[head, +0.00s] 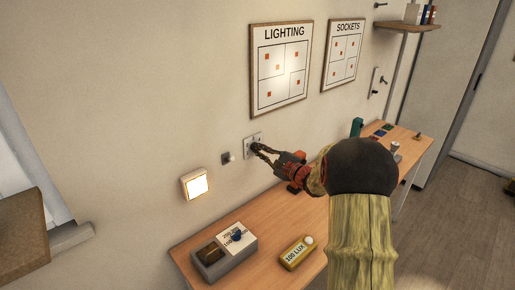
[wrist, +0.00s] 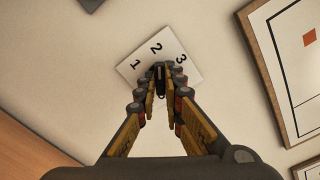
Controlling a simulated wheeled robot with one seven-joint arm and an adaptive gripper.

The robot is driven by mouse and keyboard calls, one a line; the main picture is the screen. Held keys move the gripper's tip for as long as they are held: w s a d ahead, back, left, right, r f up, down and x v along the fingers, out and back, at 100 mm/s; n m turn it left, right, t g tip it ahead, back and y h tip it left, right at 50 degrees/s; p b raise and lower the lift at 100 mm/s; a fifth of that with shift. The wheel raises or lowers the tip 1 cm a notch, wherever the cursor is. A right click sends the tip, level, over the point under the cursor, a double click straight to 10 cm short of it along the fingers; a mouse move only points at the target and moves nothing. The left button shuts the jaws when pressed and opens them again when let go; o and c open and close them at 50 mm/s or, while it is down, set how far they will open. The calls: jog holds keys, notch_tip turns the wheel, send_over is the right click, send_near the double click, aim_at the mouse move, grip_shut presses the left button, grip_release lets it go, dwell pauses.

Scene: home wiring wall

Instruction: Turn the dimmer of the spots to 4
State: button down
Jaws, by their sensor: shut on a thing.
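The dimmer is a white square plate (head: 248,139) on the wall below the LIGHTING board. In the wrist view the plate (wrist: 140,62) appears tilted, with the numerals 1, 2 and 3 readable. Its dark knob (wrist: 160,69) is at the centre, between my fingertips. My gripper (head: 258,149) reaches the plate from the right, and in the wrist view my gripper (wrist: 159,82) is shut on the knob. My fingers cover the lower part of the plate, so any further numerals are hidden. I cannot tell which numeral the knob points to.
A small grey wall fitting (head: 227,158) and a lit square lamp (head: 195,184) are left of the dimmer. The wooden bench (head: 270,230) below carries a grey box (head: 211,264) and a yellow device reading 100 LUX (head: 297,254). The LIGHTING board (head: 280,68) hangs above.

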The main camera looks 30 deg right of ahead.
jog(key=shift+f+m+p, duration=0.1)
jog(key=shift+m+p, duration=0.25)
jog(key=shift+m, duration=0.35)
jog(key=shift+m+p, duration=0.8)
jog(key=shift+m, duration=0.5)
jog(key=shift+m+p, duration=0.7)
jog(key=shift+p, duration=0.15)
jog(key=shift+m, duration=0.3)
jog(key=shift+m+p, duration=0.7)
jog(key=shift+p, duration=0.2)
